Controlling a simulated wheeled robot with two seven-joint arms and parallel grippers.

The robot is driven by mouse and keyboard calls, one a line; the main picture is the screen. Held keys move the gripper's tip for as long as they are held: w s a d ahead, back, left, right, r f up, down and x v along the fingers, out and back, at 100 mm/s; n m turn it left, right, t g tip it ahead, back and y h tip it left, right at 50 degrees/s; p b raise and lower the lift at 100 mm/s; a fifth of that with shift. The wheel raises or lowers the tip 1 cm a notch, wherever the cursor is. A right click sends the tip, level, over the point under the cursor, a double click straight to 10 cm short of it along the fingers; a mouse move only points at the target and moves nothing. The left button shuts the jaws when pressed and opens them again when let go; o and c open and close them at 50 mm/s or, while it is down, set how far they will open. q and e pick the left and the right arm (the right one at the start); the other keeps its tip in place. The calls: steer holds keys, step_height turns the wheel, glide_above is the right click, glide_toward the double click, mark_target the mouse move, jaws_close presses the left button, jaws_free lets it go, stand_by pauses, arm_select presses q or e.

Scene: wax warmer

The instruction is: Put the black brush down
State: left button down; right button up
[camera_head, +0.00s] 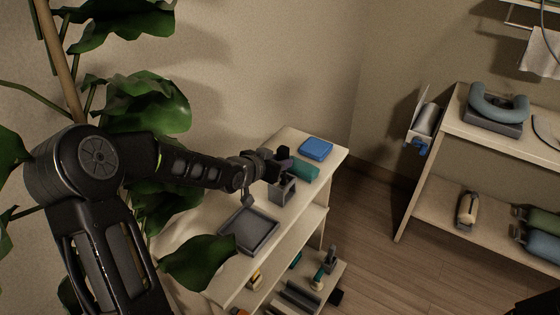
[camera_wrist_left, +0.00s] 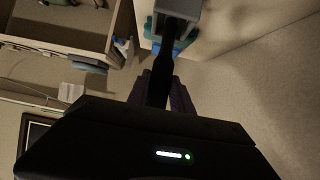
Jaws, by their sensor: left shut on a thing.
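My left gripper (camera_head: 280,169) is at the shelf's top, just above a small grey open holder (camera_head: 283,191). In the left wrist view the gripper (camera_wrist_left: 162,92) is shut on the black brush (camera_wrist_left: 164,72). The dark brush reaches from between the fingers toward the grey holder (camera_wrist_left: 180,8) at the top edge. I cannot tell whether the brush's end is inside the holder or only overlaps it. In the head view the brush is hard to tell from the dark fingers. My right gripper is in neither view.
A grey tray (camera_head: 248,231) lies in front of the holder on the shelf (camera_head: 291,224). A teal block (camera_head: 304,171) and a blue box (camera_head: 316,148) lie behind it. Plant leaves (camera_head: 201,262) hang close to my left arm. Another shelf (camera_head: 440,205) stands right, across open floor.

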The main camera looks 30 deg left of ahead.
arm_select(q)
steer(key=c, duration=1.1)
jaws_free()
steer(key=shift+f, duration=0.1)
steer(key=shift+c, duration=0.2)
steer(key=v, duration=1.2)
